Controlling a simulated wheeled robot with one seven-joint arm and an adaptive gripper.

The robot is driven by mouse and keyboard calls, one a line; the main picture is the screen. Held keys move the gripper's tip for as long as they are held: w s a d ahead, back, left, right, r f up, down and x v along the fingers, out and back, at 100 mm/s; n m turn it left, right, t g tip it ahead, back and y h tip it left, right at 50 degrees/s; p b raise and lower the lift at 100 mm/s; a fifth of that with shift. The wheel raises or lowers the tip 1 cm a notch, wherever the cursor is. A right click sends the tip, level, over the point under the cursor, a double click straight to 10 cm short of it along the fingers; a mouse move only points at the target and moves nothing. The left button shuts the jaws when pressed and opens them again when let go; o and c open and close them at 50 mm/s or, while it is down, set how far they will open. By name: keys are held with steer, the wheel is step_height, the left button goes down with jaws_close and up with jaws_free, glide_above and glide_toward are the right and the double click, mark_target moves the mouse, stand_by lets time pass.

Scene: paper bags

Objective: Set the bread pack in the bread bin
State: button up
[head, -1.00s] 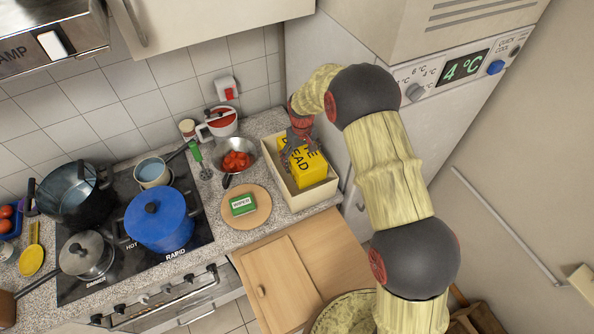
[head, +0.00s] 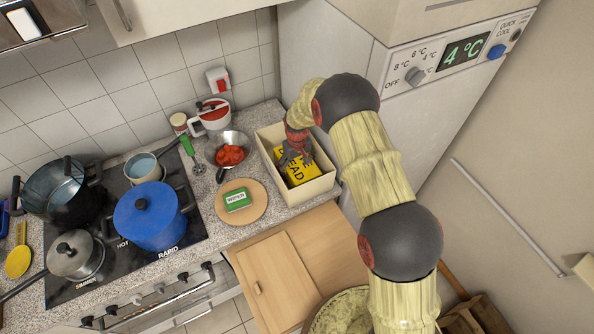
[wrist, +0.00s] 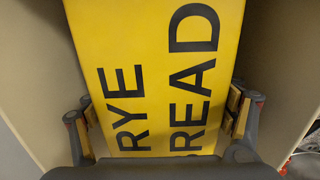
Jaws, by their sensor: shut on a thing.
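The yellow bread pack (head: 297,172), lettered "RYE BREAD", is down inside the cream open-topped bread bin (head: 303,193) on the counter's right end. My gripper (head: 296,150) reaches into the bin from above and is shut on the pack. In the wrist view the pack (wrist: 155,50) lies between my two fingers (wrist: 163,118), one at each side. The bin's pale walls (wrist: 30,60) flank it there. The pack's underside is hidden, so I cannot tell whether it touches the bin floor.
A metal bowl of red pieces (head: 230,155) and a round board (head: 241,202) with a green packet (head: 236,199) stand left of the bin. The hob with a blue pot (head: 150,215) is further left. The fridge (head: 340,65) stands behind and right of the bin.

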steer(key=shift+r, duration=0.15)
steer(key=o, duration=1.5)
